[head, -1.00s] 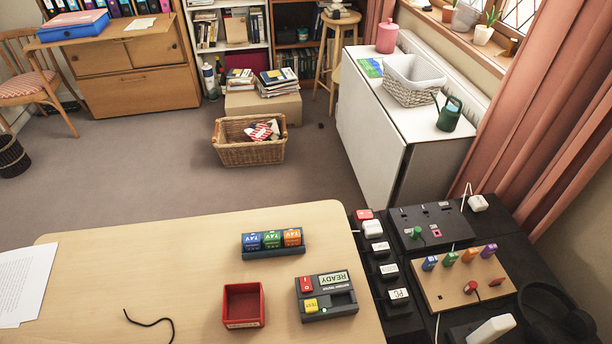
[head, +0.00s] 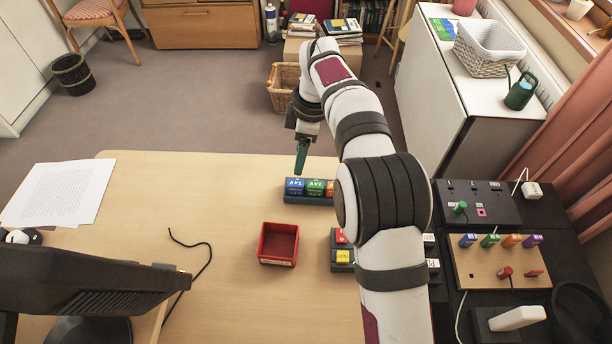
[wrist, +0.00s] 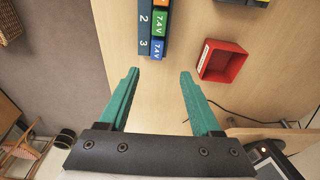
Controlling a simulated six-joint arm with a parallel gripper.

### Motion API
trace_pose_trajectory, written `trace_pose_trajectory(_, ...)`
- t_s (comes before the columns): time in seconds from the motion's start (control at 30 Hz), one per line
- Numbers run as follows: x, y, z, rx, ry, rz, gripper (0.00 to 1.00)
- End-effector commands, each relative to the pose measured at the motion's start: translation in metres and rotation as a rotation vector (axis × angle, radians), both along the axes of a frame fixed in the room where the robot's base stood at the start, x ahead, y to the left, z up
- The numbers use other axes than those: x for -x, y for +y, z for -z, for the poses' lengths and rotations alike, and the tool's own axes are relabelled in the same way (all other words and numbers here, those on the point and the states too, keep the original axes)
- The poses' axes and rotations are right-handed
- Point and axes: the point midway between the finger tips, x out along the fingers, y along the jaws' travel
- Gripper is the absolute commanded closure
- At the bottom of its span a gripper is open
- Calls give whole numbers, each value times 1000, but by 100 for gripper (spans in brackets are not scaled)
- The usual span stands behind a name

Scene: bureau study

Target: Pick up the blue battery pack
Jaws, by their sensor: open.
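The blue battery pack (head: 294,187) sits upright in the leftmost slot of a dark blue holder (head: 308,201) on the desk. It is marked 7.4V, and in the wrist view the blue pack (wrist: 157,49) is at the end of the row by number 3. A green pack (head: 314,187) stands beside it, then an orange pack (head: 331,188) partly hidden by my arm. My gripper (head: 301,168) is open and empty above the blue pack's end of the holder. In the wrist view the blue pack shows just beyond the gap between my fingertips (wrist: 160,73).
A red open box (head: 278,244) stands on the desk in front of the holder. A tester with a yellow button (head: 343,257) is partly hidden by my arm. A black cable (head: 198,250), papers (head: 60,195) and a dark monitor (head: 85,280) lie left. Desk left of the holder is clear.

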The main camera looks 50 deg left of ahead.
Motion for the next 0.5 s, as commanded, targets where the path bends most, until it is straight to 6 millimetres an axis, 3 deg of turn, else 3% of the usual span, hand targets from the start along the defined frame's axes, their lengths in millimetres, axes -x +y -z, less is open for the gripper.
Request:
trace_pose_trajectory(0.1,4,3,33,4,2,0,35)
trace_pose_trajectory(0.5,3,12,100,2,0,4,35)
